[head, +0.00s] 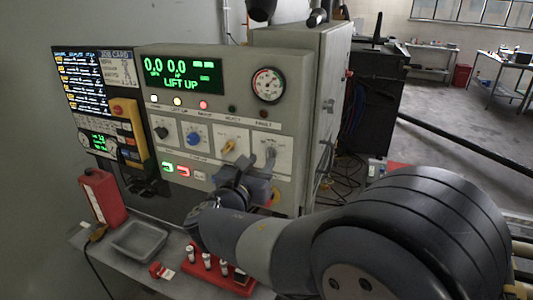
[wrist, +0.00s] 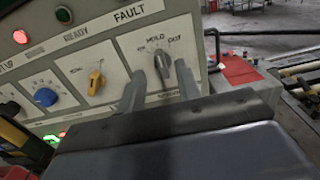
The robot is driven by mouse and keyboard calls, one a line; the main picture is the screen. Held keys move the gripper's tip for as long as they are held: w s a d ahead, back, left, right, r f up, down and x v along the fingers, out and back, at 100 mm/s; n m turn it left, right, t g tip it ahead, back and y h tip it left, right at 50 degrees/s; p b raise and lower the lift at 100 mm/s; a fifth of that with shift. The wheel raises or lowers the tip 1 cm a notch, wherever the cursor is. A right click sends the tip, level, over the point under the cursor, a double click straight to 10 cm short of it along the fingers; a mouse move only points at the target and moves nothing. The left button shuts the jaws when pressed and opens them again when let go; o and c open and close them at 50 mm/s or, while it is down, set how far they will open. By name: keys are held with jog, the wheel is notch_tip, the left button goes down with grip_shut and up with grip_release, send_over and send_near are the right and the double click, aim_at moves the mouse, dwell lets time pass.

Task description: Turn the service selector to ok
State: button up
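The likely service selector is a grey knob (wrist: 162,66) on a white plate at the right end of the panel's lower row in the wrist view. Small words sit above it; the middle one looks like HOLD and the right one like OUT. The left word is too blurred to read. The knob points up, roughly toward the middle word. My gripper (wrist: 160,88) is open, with one finger on each side of the knob in this view. I cannot tell whether either finger touches it. In the head view my wrist partly hides the selector's plate (head: 283,152).
Left of the selector are a yellow knob (wrist: 96,82), a blue knob (wrist: 46,97) and a black knob (head: 161,132). The display (head: 180,75) reads LIFT UP. Below stand a red jug (head: 102,198), a grey tray (head: 140,240) and a red rack (head: 230,281).

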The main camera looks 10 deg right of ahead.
aim_at(267, 153)
jog(key=shift+p+x, duration=0.3)
jog(key=shift+x, duration=1.95)
jog(key=c, duration=0.7)
jog(key=shift+r+n+p, duration=0.1)
jog(key=shift+n+p, duration=0.3)
jog(key=shift+w+a+f+n+p, duration=0.1)
jog(key=shift+n+p, duration=0.9)
jog(key=shift+n, duration=0.2)
jog(key=shift+w+a+f+n+p, duration=0.1)
jog(key=shift+n+p, duration=0.95)
jog(key=shift+n, duration=0.15)
jog(key=shift+w+a+n+p, duration=0.1)
jog(key=shift+n+p, duration=0.9)
jog(key=shift+n, duration=0.2)
jog(key=shift+f, duration=0.1)
